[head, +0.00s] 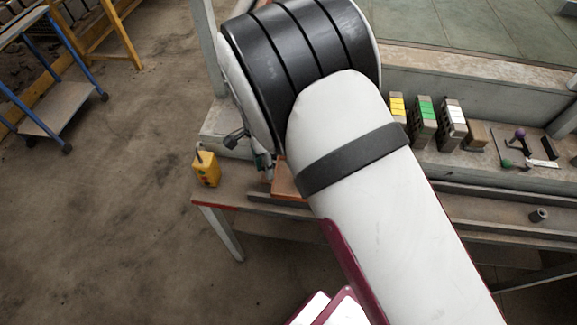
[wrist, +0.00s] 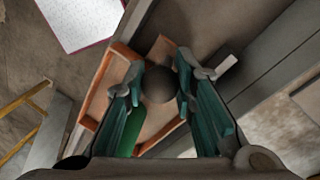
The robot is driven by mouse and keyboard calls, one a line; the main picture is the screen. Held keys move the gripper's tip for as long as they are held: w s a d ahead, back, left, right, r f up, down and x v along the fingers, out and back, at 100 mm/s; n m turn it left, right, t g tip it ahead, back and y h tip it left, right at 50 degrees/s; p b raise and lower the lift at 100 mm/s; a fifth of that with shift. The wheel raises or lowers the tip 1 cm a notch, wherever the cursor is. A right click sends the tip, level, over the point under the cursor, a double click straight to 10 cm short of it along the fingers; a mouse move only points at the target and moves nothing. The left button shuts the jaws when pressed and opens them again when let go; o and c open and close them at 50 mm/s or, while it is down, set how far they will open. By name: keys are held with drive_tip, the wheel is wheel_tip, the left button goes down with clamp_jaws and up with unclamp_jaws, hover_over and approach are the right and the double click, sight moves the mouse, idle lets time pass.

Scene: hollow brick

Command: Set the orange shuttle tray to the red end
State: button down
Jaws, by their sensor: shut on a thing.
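The orange shuttle tray (head: 286,180) lies on the bench near its left end, mostly hidden behind my arm in the head view. The wrist view shows its orange rim (wrist: 90,122), brown floor and a dark round knob (wrist: 159,85). My gripper (wrist: 162,88) has its teal fingers on either side of the knob and is shut on it. A green piece (wrist: 130,132) shows at the tray, partly covered by a finger. The red strip (head: 230,207) runs along the bench's left front edge, just left of the tray.
A yellow control box (head: 206,169) stands at the bench's left corner. Hollow bricks with yellow (head: 397,107), green (head: 424,119) and white (head: 453,122) marks stand on the ledge to the right. Levers (head: 520,146) are at far right.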

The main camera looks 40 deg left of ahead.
drive_tip(key=s+a+b, duration=0.1)
drive_tip(key=s+a, duration=0.2)
drive_tip(key=a, duration=0.2)
drive_tip(key=shift+s+a, duration=0.3)
drive_tip(key=shift+s, duration=0.1)
drive_tip(key=shift+s+a+r, duration=0.1)
drive_tip(key=c, duration=1.3)
unclamp_jaws()
wheel_tip(320, 180, up, 12)
drive_tip(key=a, duration=0.2)
drive_tip(key=shift+w, duration=0.4)
drive_tip(key=shift+f, duration=0.2)
